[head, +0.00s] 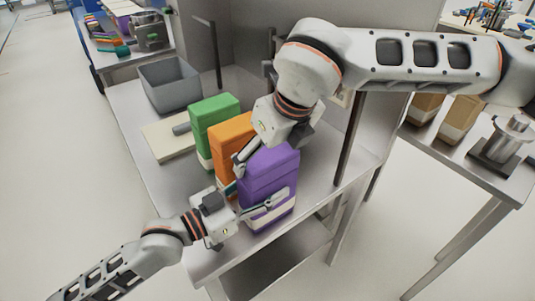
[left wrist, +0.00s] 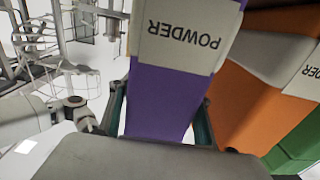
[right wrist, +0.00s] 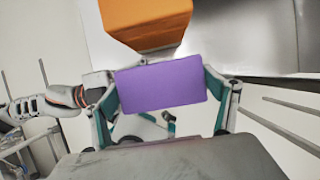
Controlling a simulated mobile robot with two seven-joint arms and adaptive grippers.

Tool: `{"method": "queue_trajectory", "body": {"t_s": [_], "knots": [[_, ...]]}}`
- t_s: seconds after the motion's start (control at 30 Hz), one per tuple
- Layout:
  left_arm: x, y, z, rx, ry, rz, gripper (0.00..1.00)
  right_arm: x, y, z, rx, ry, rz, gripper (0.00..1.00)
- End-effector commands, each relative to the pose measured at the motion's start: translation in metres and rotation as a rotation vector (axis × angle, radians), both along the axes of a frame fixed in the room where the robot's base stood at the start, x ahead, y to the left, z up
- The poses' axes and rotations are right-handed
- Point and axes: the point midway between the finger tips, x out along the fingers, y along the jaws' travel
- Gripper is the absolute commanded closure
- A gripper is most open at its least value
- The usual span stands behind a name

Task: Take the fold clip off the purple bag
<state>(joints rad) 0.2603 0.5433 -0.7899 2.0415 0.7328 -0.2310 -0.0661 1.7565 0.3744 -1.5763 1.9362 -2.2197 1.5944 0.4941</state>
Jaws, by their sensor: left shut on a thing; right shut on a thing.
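The purple bag (head: 272,172) stands upright at the front of the metal bench, with a white label band low on it. In the left wrist view the bag (left wrist: 165,95) lies between my left fingers, its POWDER label upside down. My left gripper (head: 262,197) is shut on the bag's lower part from the left. My right gripper (head: 258,150) comes from above and is shut at the bag's top. In the right wrist view the purple top (right wrist: 160,83) fills the space between its teal-padded fingers (right wrist: 162,95). I cannot make out a separate fold clip.
An orange bag (head: 231,140) and a green bag (head: 213,113) stand in a row behind the purple one. A pale board (head: 160,139) with a grey item (head: 182,128) lies left of them. A grey bin (head: 169,84) stands at the back. A dark post (head: 350,145) rises at right.

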Motion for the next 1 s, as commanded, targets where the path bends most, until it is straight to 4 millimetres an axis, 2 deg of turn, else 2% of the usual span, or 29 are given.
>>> {"method": "queue_trajectory", "body": {"t_s": [0.63,1.0], "knots": [[0.0,0.0,-0.001,0.002,0.001,0.0,0.9,0.0,0.0,0.02,0.001,-0.001,-0.001,0.4],[0.0,0.0,-0.001,0.002,0.001,0.0,0.9,0.0,0.0,0.022,0.001,-0.001,0.0,0.4]]}}
